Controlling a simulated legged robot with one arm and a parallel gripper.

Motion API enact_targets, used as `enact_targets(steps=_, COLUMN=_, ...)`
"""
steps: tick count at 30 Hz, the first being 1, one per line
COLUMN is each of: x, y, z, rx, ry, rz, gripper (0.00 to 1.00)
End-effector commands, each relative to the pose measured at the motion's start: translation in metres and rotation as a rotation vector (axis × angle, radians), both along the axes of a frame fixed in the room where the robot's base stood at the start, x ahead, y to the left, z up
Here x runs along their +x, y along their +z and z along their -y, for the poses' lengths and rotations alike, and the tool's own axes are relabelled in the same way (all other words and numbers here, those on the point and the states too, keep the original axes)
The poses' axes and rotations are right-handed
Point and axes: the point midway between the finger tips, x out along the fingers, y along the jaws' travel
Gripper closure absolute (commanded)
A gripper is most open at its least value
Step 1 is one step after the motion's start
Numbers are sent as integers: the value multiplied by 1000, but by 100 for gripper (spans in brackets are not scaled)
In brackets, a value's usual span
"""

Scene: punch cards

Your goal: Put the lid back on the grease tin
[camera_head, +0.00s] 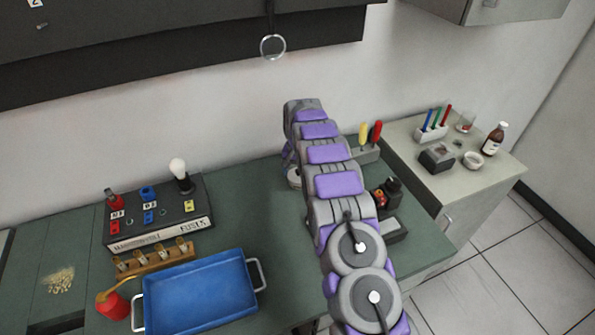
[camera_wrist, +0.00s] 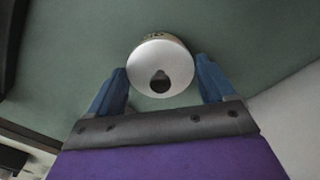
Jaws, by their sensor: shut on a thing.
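In the wrist view my gripper (camera_wrist: 160,82) has its two blue fingers on either side of a round, pale silver lid (camera_wrist: 142,64), shut on it. The lid shows a dark teardrop-shaped patch near its middle. A thin strip of the grease tin (camera_wrist: 153,37), with dark marks on it, shows past the lid's far edge. I cannot tell whether lid and tin touch. In the head view a pale round edge, likely the tin or lid (camera_head: 293,179), shows beside my arm on the green bench; my arm hides the rest and my gripper.
A blue tray (camera_head: 200,290), a fuse box (camera_head: 160,228) and a red oil can (camera_head: 113,305) stand left on the green bench (camera_head: 250,200). A screwdriver holder (camera_head: 366,155) and dark items stand right of my arm. A magnifier (camera_head: 272,46) hangs above.

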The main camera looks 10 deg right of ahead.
Motion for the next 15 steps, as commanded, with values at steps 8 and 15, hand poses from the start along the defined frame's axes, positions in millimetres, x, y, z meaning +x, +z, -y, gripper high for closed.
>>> enact_targets(steps=8, x=0, y=0, z=0, rx=0, ry=0, rz=1, gripper=16)
enact_targets(steps=15, x=0, y=0, z=0, rx=0, ry=0, rz=0, gripper=0)
